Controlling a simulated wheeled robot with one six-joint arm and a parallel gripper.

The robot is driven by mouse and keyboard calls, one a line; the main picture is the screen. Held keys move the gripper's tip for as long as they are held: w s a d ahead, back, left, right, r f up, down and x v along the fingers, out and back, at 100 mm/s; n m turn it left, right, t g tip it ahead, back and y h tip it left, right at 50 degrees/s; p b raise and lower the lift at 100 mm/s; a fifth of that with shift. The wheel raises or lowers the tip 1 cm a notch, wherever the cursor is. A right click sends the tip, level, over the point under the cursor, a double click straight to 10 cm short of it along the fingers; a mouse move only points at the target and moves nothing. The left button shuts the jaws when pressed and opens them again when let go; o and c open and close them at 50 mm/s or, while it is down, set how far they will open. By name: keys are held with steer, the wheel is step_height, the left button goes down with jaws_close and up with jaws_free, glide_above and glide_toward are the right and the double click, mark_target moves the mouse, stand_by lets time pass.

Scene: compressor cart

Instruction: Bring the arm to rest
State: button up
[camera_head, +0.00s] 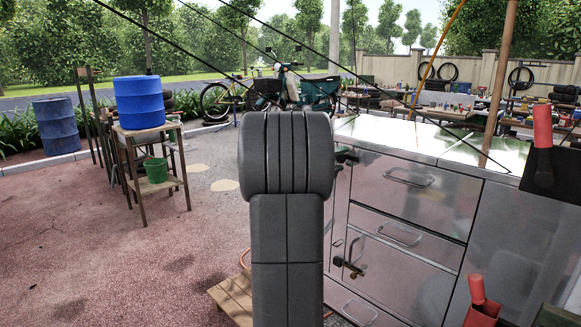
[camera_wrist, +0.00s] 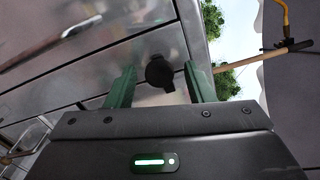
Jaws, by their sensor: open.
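My gripper (camera_wrist: 160,68) shows in the wrist view with two green fingers spread apart and nothing held between them. A round black knob-like part (camera_wrist: 160,74) on a metal front shows in the gap between the fingers. I cannot tell how far it is from the fingertips. In the head view my dark grey arm stands upright in the middle and hides most of what is behind it, including most of my gripper.
The metal cabinet (camera_head: 405,215) with drawers stands close on the right, with a brass-coloured valve (camera_head: 350,262) at its front. Red-handled tools (camera_head: 543,128) are at the right edge. A wooden stand (camera_head: 150,130) holds a blue drum (camera_head: 139,101). Paved ground at left is open.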

steer(key=v, duration=1.4)
steer(key=x, duration=1.4)
steer(key=shift+w+d+r, duration=0.1)
steer(key=shift+d, duration=0.05)
steer(key=n+p, duration=0.3)
steer(key=shift+a+r, duration=0.15)
steer(key=shift+a, duration=0.05)
steer(key=n+p, duration=1.3)
steer(key=p, duration=0.1)
steer(key=shift+r, duration=0.1)
steer(key=shift+n+p, duration=0.9)
steer(key=shift+a+f, duration=0.1)
steer(key=shift+f, duration=0.15)
